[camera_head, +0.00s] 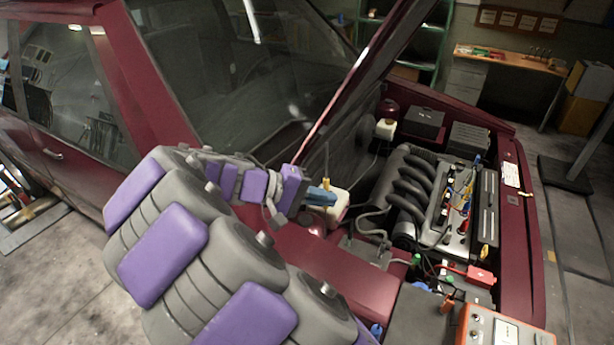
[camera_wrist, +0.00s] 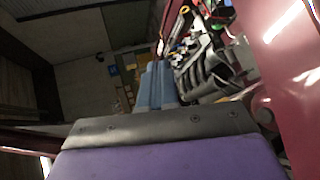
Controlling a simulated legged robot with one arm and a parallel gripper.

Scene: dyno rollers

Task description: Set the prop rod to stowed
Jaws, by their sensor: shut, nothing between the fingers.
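My gripper (camera_head: 328,198) has blue fingers, close together and empty, over the near fender beside the engine bay. In the wrist view the fingers (camera_wrist: 157,75) point toward the engine. A thin upright rod with a yellow lower part (camera_head: 326,184) stands right by the fingertips in the head view; it may be the prop rod, but I cannot be sure. Whether the fingers touch it cannot be told. The raised dark red hood (camera_head: 350,88) leans up over the bay. I cannot make out the rod in the wrist view.
The engine (camera_head: 415,185) fills the bay, with a white reservoir (camera_head: 342,204) close behind my fingertips. An orange tester (camera_head: 490,328) stands at the front right. The windshield (camera_head: 235,75) lies beyond my arm. A wooden workbench (camera_head: 510,60) is at the back.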

